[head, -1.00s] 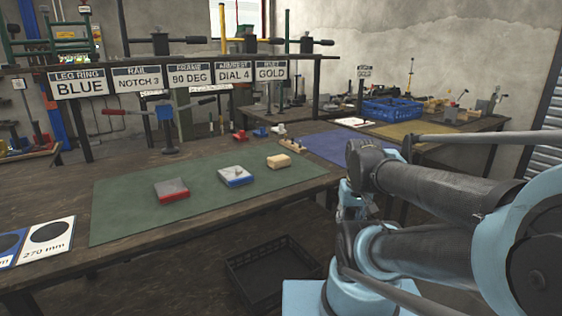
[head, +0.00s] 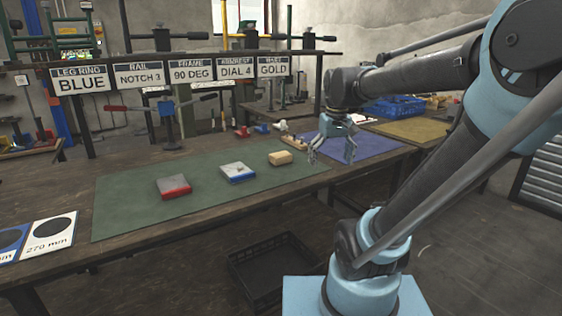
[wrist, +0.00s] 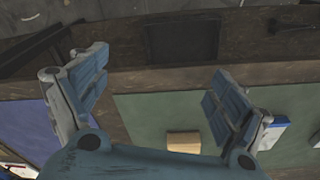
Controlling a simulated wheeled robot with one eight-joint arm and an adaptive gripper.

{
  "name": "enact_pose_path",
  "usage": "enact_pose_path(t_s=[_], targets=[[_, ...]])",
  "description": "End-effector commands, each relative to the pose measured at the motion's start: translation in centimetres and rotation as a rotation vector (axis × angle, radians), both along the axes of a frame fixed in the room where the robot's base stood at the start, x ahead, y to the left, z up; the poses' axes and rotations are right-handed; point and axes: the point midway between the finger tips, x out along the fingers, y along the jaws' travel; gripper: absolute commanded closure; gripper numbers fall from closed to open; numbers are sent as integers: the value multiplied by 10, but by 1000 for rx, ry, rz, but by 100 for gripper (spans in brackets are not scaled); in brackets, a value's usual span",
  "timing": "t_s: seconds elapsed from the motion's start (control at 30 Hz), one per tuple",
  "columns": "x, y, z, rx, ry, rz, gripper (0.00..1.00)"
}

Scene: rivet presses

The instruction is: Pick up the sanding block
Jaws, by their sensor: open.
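A tan block (head: 280,158), which looks like the sanding block, lies on the green mat (head: 130,205) near its right end. It also shows in the wrist view (wrist: 184,142) at the lower middle, partly cut off by my gripper's body. My gripper (head: 331,155) is open and empty, pointing down to the right of the tan block and above the table's front part. In the wrist view its two fingers (wrist: 158,85) are spread wide with nothing between them.
A blue-edged block (head: 237,173) and a red-edged block (head: 173,188) lie left of the tan block on the green mat. Small parts and a wooden rack stand behind. A blue mat (head: 375,146) lies to the right. A black crate (head: 270,265) sits below the table.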

Motion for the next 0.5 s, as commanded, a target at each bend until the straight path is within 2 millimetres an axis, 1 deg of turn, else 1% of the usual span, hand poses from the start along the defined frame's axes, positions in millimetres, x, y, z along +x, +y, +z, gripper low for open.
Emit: enact_pose_path(t_s=[0.03, 0.2, 0.37, 0.5], targets=[[15, 8, 12, -1, 7, 23, 10], [61, 37, 45, -9, 32, 100, 10], [103, 70, 70, -16, 56, 172, 10], [138, 101, 87, -24, 77, 233, 10]])
